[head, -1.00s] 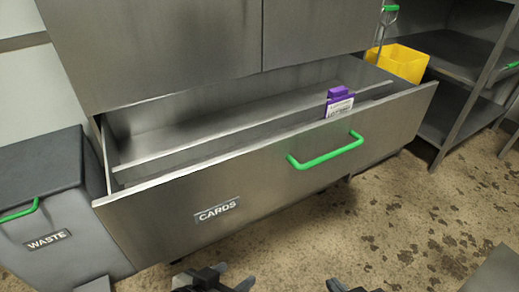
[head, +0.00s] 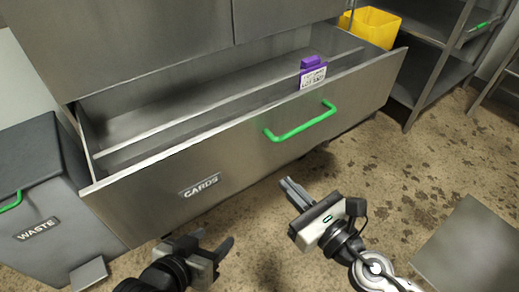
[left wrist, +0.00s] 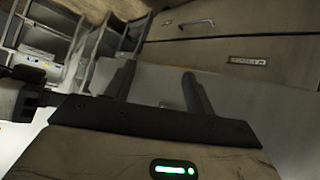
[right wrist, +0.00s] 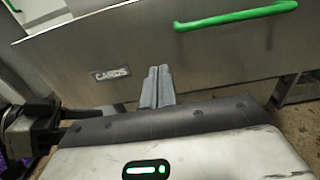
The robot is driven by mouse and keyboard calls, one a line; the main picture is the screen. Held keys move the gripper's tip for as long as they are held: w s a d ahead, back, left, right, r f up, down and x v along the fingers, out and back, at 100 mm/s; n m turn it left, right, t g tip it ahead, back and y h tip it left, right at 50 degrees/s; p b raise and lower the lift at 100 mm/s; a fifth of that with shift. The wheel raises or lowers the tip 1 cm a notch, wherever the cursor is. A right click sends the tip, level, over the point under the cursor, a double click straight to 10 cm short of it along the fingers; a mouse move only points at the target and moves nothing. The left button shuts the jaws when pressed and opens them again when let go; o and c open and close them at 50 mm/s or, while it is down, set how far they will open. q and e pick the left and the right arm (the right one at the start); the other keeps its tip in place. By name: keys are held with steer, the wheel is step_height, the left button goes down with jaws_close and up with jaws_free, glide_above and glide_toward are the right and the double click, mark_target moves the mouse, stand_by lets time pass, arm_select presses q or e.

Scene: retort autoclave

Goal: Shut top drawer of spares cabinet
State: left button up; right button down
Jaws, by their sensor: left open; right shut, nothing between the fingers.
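The drawer labelled CARDS (head: 150,205) is pulled out from the steel cabinet (head: 130,45), with its inside showing. It has a green bar handle (head: 302,127) on its front. A purple card holder (head: 312,73) stands inside by the front panel. My right gripper (head: 290,189) is shut and empty, in front of the drawer and below the handle, apart from it. In the right wrist view its fingers (right wrist: 157,85) point at the drawer front, with the green handle (right wrist: 235,16) above. My left gripper (head: 216,240) is open and empty, low in front of the drawer's left part.
A grey WASTE bin (head: 40,225) stands left of the drawer. A yellow bin (head: 372,26) and a steel shelf rack (head: 425,50) are at the back right. A grey flat surface (head: 470,245) is at the lower right. The speckled floor before the drawer is clear.

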mark_target(251, 146)
steer(key=p+x, duration=0.1)
steer(key=x, duration=0.8)
steer(key=shift+w+a, duration=0.25)
steer(key=shift+w, duration=0.05)
steer(key=shift+w+a, duration=0.3)
steer(key=shift+w, duration=0.1)
arm_select(q)
steer(key=r, duration=0.2)
steer(key=s+r, duration=0.1)
steer(key=shift+a+r+t, duration=0.3)
steer(key=shift+a+t, duration=0.1)
steer(key=shift+w, duration=0.1)
arm_select(e)
steer(key=shift+w, duration=0.1)
